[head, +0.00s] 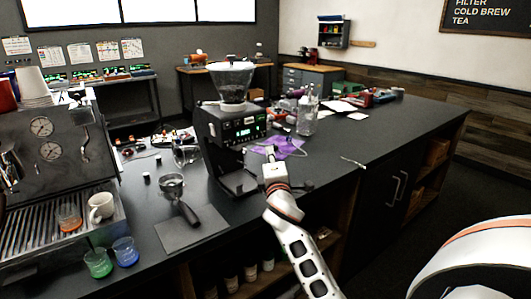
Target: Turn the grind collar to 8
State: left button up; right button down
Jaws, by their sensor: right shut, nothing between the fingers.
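The black coffee grinder (213,132) stands on the dark counter with a clear hopper (231,84) on top. The grind collar (232,105) is at the base of the hopper; its numbers are too small to read. The grinder's front panel has a lit green display (246,132). My right gripper (270,152) is shut and empty, in front of the grinder's right side, lower than the collar and apart from it. My left gripper is out of view.
A portafilter (172,188) rests by a dark mat (190,229) left of the grinder. The espresso machine (48,150) with a cup fills the left. A purple cloth (288,146) and a clear jar (307,117) lie behind my gripper. The right counter is mostly free.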

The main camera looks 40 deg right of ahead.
jog(key=shift+w+d+p, duration=0.2)
jog(key=shift+d+p, duration=0.15)
jog(key=shift+d, duration=0.55)
